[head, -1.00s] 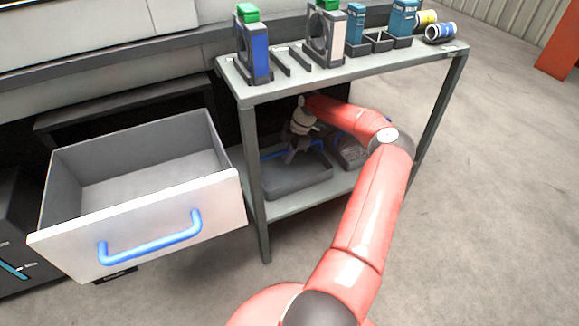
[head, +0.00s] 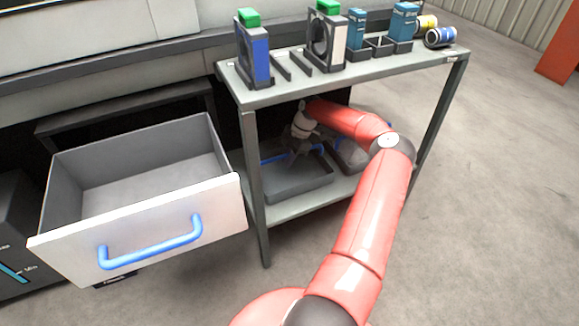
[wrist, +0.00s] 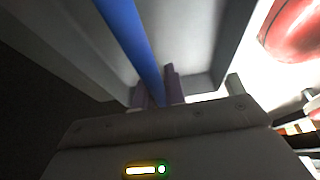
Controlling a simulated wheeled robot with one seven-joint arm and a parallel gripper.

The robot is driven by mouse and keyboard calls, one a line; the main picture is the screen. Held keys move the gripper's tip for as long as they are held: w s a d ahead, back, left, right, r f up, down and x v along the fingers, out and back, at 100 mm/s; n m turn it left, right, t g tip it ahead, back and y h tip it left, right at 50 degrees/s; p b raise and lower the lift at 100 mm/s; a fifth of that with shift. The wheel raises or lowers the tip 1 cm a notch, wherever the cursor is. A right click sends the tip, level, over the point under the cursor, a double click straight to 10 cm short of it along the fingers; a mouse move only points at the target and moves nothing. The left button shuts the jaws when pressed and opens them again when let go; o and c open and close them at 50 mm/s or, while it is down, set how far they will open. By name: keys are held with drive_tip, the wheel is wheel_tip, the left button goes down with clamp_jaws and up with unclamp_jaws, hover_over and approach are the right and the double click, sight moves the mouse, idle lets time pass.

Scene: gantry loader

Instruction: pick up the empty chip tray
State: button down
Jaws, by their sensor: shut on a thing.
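The empty chip tray (head: 305,188) is a dark grey open box with a blue bar handle (head: 272,159) across it. It is at the lower shelf of the grey metal stand, and its visible inside is bare. My gripper (head: 291,158) reaches in under the top shelf and is shut on the blue handle. In the wrist view the blue bar (wrist: 128,35) runs down between my two fingertips (wrist: 156,92), with grey tray walls around it. I cannot tell whether the tray's underside touches the shelf.
A second tray (head: 350,158) sits to the right on the lower shelf (head: 285,208), partly behind my arm. The stand's front leg (head: 256,190) is close on the left. An open drawer (head: 135,225) with a blue handle juts out left. Fixtures and blue boxes (head: 403,22) stand on top.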

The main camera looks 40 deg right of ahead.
drive_tip(key=shift+r, duration=0.1)
drive_tip(key=shift+r, duration=0.5)
wheel_tip(320, 180, up, 2)
drive_tip(key=shift+r, duration=0.15)
drive_tip(key=s+a, duration=0.4)
drive_tip(key=s, duration=1.3)
wheel_tip(320, 180, up, 7)
drive_tip(key=p, duration=0.3)
drive_tip(key=shift+s+a, duration=0.15)
drive_tip(key=shift+s, duration=0.1)
